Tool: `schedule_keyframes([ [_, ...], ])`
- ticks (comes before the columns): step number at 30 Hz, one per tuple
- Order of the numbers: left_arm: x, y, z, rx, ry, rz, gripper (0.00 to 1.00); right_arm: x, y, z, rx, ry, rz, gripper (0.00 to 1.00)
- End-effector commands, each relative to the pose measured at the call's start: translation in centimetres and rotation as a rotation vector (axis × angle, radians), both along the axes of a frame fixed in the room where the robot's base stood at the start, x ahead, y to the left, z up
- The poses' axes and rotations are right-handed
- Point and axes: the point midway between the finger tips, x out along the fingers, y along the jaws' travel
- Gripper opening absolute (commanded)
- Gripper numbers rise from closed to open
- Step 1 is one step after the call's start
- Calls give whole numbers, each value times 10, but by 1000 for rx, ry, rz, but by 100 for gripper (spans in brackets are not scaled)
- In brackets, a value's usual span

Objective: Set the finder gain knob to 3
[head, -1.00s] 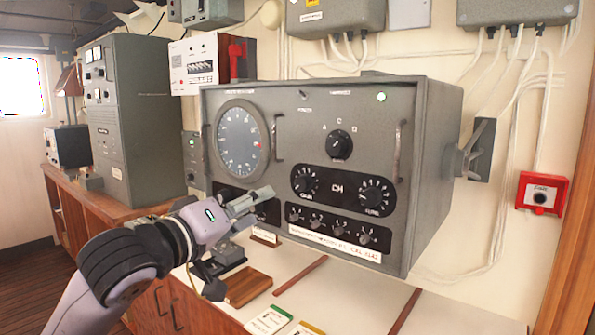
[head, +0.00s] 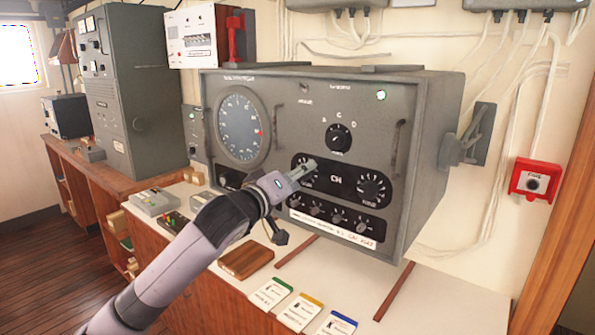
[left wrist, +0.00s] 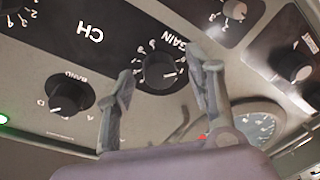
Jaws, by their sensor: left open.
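The finder (head: 330,110) is a grey cabinet with a round dial at its left. Its gain knob (left wrist: 160,70) is black, with a white scale and the word GAIN beside it, upside down in the left wrist view. My left gripper (left wrist: 166,78) is open, with one finger on each side of the gain knob in that view; I cannot tell whether they touch it. In the head view my left gripper (head: 306,169) is in front of the gain knob and mostly hides it. The knob's exact setting is too small to read. My right gripper is not in view.
The tune knob (head: 372,187) is right of the CH label, the band knob (head: 339,137) above it. A row of small knobs (head: 337,217) lies below. A wooden block (head: 246,261) and several cards (head: 300,311) lie on the white counter.

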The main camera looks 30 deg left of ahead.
Motion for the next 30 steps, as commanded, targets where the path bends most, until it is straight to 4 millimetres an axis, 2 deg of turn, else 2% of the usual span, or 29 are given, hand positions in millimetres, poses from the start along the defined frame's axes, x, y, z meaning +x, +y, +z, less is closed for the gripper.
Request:
schedule_keyframes([
  [8,1,0,0,0,-1,0,47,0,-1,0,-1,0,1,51],
  [27,0,0,0,0,0,0,5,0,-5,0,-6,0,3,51],
  [30,0,0,0,0,0,0,0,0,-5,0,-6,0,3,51],
])
